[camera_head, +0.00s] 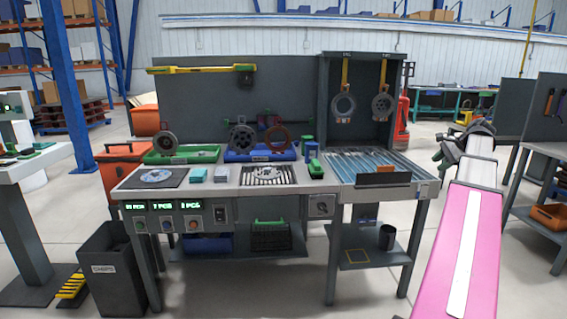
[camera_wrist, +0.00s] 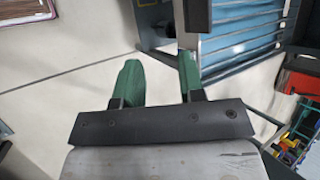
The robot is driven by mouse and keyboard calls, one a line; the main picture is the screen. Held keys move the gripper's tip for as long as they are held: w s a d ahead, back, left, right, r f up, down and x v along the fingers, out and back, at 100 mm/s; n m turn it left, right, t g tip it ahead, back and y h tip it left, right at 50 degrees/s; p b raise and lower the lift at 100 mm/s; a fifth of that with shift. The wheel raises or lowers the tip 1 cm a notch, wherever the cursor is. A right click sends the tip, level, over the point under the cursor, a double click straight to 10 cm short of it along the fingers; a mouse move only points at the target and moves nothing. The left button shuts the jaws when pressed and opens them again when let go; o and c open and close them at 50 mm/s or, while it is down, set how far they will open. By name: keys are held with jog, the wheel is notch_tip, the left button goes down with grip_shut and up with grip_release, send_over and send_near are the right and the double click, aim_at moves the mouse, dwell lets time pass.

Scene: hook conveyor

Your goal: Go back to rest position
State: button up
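My gripper (camera_wrist: 158,82) shows in the wrist view with its two green fingers apart and nothing between them. Pale floor shows through the gap. In the head view my gripper (camera_head: 447,152) is at the far end of my pink and white arm, right of the workbench (camera_head: 424,190). It is clear of the bench and touches nothing that I can see. In the wrist view part of the bench with its blue roller surface (camera_wrist: 240,35) lies beyond the fingers.
Two round parts hang on yellow hooks (camera_head: 345,75) in the dark cabinet. A green tray (camera_head: 182,158) and a blue tray (camera_head: 260,156) stand on the bench. A black bin (camera_head: 112,270) stands at front left. Another bench (camera_head: 535,190) is at right. Floor between the benches is open.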

jog(key=s+a+f+n+g+h, duration=0.1)
jog(key=s+a+f+n, duration=0.15)
jog(key=a+f, duration=0.75)
jog(key=s+a+f+n+g+h, duration=0.15)
jog(key=a+f+n, duration=0.25)
jog(key=a+f, duration=0.6)
jog(key=s+a+f+n+g+h, duration=0.1)
jog(key=s+a+f+n+g, duration=0.2)
jog(key=a+f, duration=0.75)
jog(key=s+a+f+n+h, duration=0.1)
jog(key=s+a+f+n, duration=0.5)
jog(key=s+a+f, duration=0.2)
jog(key=shift+s+a+f+h, duration=0.35)
jog(key=shift+s+a, duration=0.1)
jog(key=shift+s, duration=0.1)
